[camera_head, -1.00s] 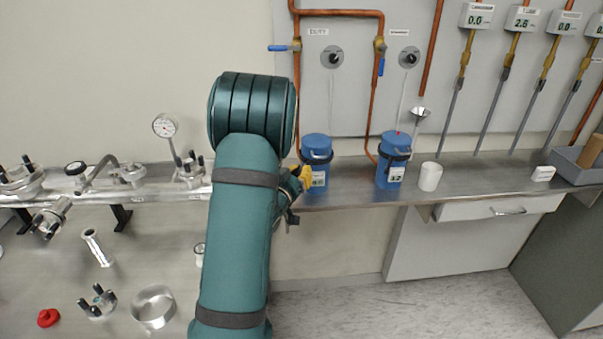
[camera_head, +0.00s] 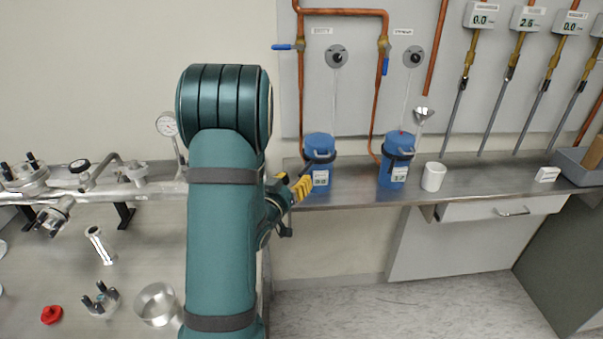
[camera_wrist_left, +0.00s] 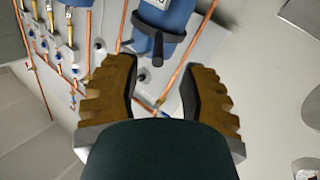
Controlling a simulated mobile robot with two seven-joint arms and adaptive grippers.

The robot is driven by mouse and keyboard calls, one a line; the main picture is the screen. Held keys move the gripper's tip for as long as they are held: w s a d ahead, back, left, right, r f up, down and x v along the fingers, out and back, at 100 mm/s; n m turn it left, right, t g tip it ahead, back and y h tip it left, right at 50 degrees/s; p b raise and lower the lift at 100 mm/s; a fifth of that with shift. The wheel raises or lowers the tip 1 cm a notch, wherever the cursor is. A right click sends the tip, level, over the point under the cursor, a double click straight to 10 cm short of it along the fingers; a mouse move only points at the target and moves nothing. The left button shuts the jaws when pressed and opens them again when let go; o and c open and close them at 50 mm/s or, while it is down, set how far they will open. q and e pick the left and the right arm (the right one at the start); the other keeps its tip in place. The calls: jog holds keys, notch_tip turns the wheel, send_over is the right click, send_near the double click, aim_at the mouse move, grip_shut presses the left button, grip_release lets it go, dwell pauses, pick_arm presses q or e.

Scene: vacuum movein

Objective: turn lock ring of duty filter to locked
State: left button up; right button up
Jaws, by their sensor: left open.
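The duty filter (camera_head: 319,146) is the left blue canister on the steel shelf, upright under a wall label that seems to read DUTY. Its black lock ring (camera_head: 320,159) goes around the upper body. In the left wrist view, a blue canister (camera_wrist_left: 172,18) with a black ring and short black lever (camera_wrist_left: 158,48) shows at the top, beyond the fingertips. My left gripper (camera_head: 303,187), with yellow fingers, is just left of the duty filter. It is open and empty in the wrist view (camera_wrist_left: 160,85). My right gripper is not in view.
A second blue canister (camera_head: 395,160) and a white cup (camera_head: 433,177) stand to the right on the shelf (camera_head: 360,190). Copper pipes (camera_head: 301,90) run up the wall behind. Metal fittings and a red part (camera_head: 51,315) lie on the left bench.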

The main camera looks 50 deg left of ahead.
pick_arm(q)
jog(key=v, duration=0.6)
jog(key=shift+s, duration=0.35)
jog(key=shift+d, duration=0.1)
jog(key=w+d+f+m+g+h, duration=0.1)
jog(key=w+d+f+g+h, duration=0.2)
jog(key=d+f, duration=0.55)
jog(key=w+d+f+m+g+h, duration=0.1)
jog(key=w+d+f+g+h, duration=0.2)
jog(key=d+f, duration=0.5)
jog(key=s+d+f+m+g+h, duration=0.1)
jog(key=s+d+f+g, duration=0.2)
jog(key=d, duration=0.4)
jog(key=s+d+f+g+h, duration=0.1)
jog(key=s+d+f+g, duration=0.2)
jog(key=d+f, duration=0.2)
jog(key=s+d+f+m+g+h, duration=0.1)
jog(key=s+d+f+g+h, duration=0.1)
jog(key=d, duration=0.7)
notch_tip(320, 180, down, 2)
jog(key=shift+s+f+m+g, duration=0.1)
jog(key=shift+s+m+g, duration=0.2)
jog(key=shift+s+g, duration=0.5)
jog(key=shift+s, duration=0.2)
